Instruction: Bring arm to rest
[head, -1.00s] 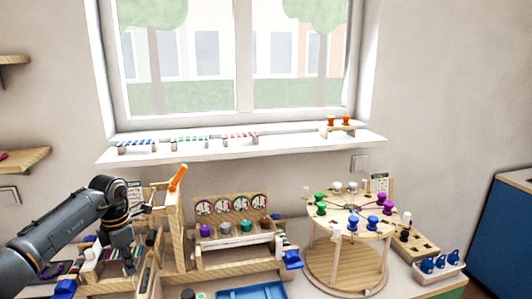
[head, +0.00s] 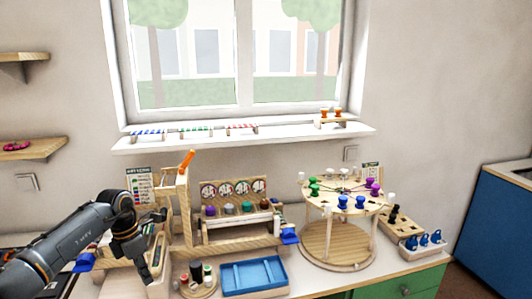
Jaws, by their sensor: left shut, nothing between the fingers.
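My left arm comes in from the lower left of the head view. Its gripper (head: 149,277) points down over the left part of the counter, in front of the wooden stand with the orange handle. The gripper is shut with nothing in it. It hangs to the left of the small round tray with jars, apart from it as seen here. My right gripper is not in view.
A blue tray (head: 253,276) and a round jar tray (head: 197,287) lie near the front. Behind are a wooden rack with dials (head: 234,191) and an orange-handled stand (head: 183,200).

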